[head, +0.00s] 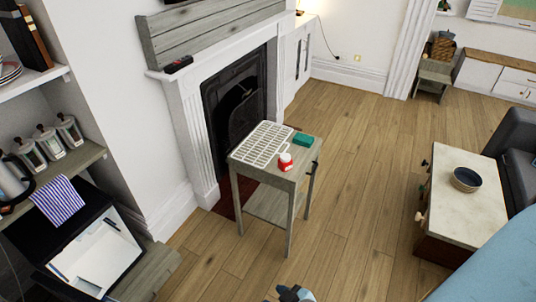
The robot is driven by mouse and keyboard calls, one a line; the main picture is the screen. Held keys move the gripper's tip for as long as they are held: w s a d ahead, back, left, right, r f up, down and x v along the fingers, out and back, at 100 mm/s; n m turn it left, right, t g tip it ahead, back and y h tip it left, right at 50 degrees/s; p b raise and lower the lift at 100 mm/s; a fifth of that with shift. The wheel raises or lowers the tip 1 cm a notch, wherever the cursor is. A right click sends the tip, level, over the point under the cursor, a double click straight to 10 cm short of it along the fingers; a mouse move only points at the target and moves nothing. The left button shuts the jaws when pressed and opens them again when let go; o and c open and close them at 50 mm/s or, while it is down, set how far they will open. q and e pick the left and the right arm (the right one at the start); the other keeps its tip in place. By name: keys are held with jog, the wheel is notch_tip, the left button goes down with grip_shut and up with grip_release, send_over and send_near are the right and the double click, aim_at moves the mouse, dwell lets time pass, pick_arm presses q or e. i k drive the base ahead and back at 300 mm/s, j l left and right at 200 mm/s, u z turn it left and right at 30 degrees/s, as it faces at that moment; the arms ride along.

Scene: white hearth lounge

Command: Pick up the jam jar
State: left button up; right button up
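A small red jar with a white top (285,161) stands upright on the small grey wooden side table (268,184) in front of the fireplace. It looks like the jam jar, but its label is too small to read. It stands at the front edge of a white slatted rack (264,144). A dark and pale-blue piece, perhaps part of my arm, shows at the bottom edge. No gripper fingertips are visible, and nothing touches the red jar.
The fireplace (235,105) is close behind the table. At right a pale-topped cabinet (468,213) holds a dark bowl (466,180), beside a dark sofa. Wooden floor (345,215) is clear between table and cabinet.

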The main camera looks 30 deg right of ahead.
aim_at(285, 166)
jog(key=i+l, duration=0.2)
jog(key=l, duration=0.15)
jog(key=i+l+u, duration=0.1)
jog(key=l, duration=0.25)
jog(key=i+l, duration=0.45)
jog(key=l, duration=0.3)
jog(key=i+l+u, duration=0.1)
jog(key=l, duration=0.25)
jog(key=i, duration=0.05)
